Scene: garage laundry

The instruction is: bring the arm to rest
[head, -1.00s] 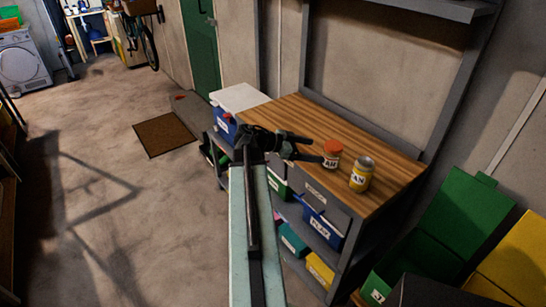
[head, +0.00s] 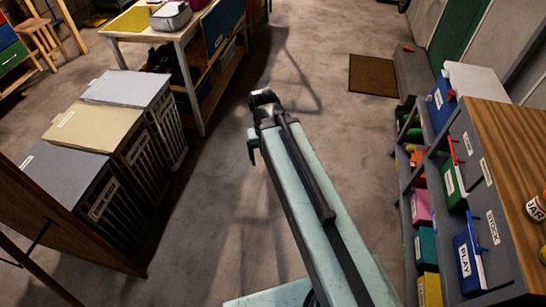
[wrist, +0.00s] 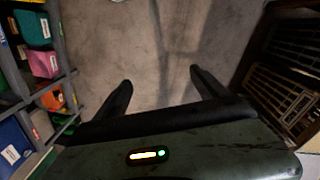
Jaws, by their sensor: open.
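My gripper (wrist: 161,79) shows in the wrist view with its two dark fingers spread apart. Nothing is between them, only bare concrete floor beyond. In the head view my arm reaches forward over the open floor, clear of the furniture on both sides. The fingers are hard to make out in that view.
A wood-topped workbench (head: 504,100) with labelled bins stands at the right, a jar (head: 537,208) on its top. Slatted hampers (head: 95,128) and a white-legged table (head: 195,62) stand at the left. A brown mat (head: 373,75) lies ahead. The floor between is free.

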